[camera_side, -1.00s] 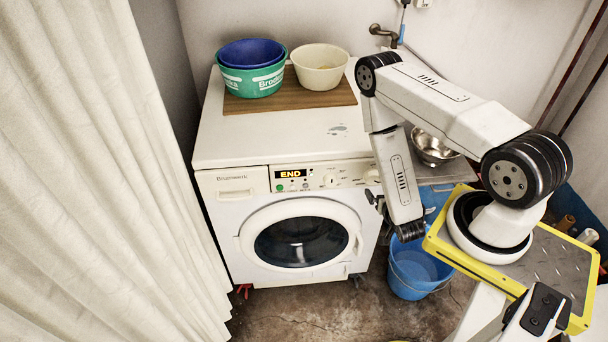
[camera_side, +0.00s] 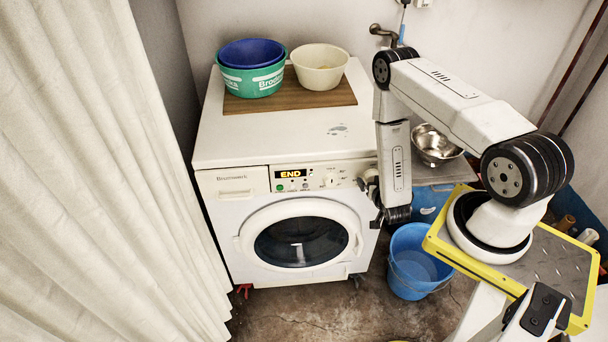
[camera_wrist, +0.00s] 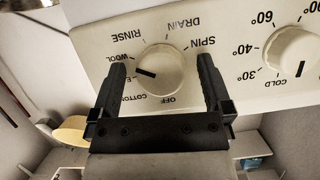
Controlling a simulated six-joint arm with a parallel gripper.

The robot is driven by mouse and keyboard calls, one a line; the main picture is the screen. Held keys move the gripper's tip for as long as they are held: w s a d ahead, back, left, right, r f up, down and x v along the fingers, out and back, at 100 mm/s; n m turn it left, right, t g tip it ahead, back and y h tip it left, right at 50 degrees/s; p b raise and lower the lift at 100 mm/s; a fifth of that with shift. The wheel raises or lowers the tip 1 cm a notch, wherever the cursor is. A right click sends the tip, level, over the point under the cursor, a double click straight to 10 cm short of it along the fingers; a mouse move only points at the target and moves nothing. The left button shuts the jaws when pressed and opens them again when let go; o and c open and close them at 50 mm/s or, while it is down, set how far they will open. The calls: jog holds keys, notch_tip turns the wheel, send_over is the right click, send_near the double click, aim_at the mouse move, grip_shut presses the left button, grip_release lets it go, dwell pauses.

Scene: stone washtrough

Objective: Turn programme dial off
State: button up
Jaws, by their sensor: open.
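The programme dial (camera_wrist: 163,66) is a round cream knob on the washing machine's panel, seen upside down in the wrist view. Its dark pointer mark points left, near WOOL and a partly hidden label. OFF is printed below the dial, between my fingers. My gripper (camera_wrist: 161,72) is open, with one dark finger on each side of the dial. A gap shows between each finger and the knob. In the side view my gripper (camera_side: 370,184) is at the right end of the panel and hides the dial.
The temperature dial (camera_wrist: 293,50) sits beside the right finger in the wrist view. The washing machine (camera_side: 222,220) shows END on its display (camera_side: 291,174). A blue bucket (camera_side: 416,262) stands on the floor below my arm. A steel bowl (camera_side: 437,145) is behind it.

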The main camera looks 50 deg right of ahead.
jog(key=c, duration=1.3)
jog(key=shift+o, duration=0.2)
jog(key=n+h, duration=0.3)
jog(key=n, duration=0.3)
jog(key=n+g+h, duration=0.1)
jog(key=n+h, duration=0.2)
jog(key=n, duration=0.4)
jog(key=n+h, duration=0.3)
jog(key=n, duration=0.3)
jog(key=shift+s+g, duration=0.1)
jog(key=shift+g, duration=0.2)
jog(key=shift+n, duration=0.3)
jog(key=o, duration=1.3)
jog(key=shift+c, duration=0.2)
